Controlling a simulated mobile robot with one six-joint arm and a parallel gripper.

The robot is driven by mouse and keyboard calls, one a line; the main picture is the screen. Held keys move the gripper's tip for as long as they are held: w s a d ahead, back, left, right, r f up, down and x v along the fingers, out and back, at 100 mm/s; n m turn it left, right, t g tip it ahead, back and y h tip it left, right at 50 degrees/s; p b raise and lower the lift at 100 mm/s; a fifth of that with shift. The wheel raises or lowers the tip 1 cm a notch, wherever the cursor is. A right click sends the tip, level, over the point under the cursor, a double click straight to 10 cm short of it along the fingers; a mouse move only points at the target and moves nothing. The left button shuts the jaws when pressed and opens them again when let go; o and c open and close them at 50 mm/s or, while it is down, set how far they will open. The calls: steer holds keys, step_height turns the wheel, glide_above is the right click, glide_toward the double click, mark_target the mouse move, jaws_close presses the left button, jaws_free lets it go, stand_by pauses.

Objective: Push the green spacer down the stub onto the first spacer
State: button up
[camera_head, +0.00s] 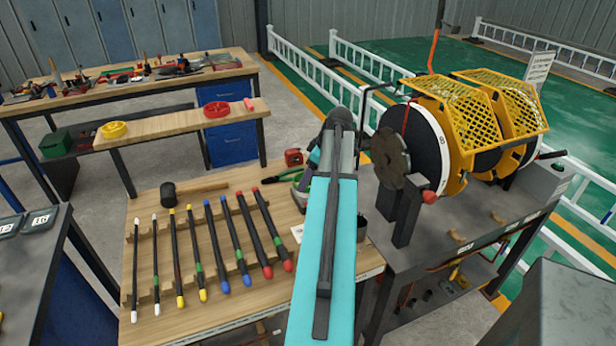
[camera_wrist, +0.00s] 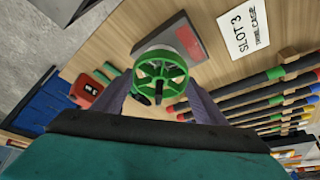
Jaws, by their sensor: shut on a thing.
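The green spacer (camera_wrist: 160,72), a spoked wheel, is between the purple fingers of my gripper (camera_wrist: 158,98) in the wrist view. The gripper is shut on it. In the head view my teal arm hides most of the gripper (camera_head: 312,165) and the spacer.
A grey plate (camera_wrist: 170,30) lies behind the spacer, near a SLOT 3 card (camera_wrist: 245,33). Colour-tipped bars (camera_head: 200,245) lie left of my arm. A mallet (camera_head: 190,190) and red tape measure (camera_head: 293,157) are nearby.

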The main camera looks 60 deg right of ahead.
steer(key=shift+f, duration=0.3)
steer(key=o, duration=1.2)
steer(key=b+v, duration=0.3)
steer(key=v, duration=1)
steer(key=shift+r, duration=0.4)
steer(key=shift+s+a, duration=0.15)
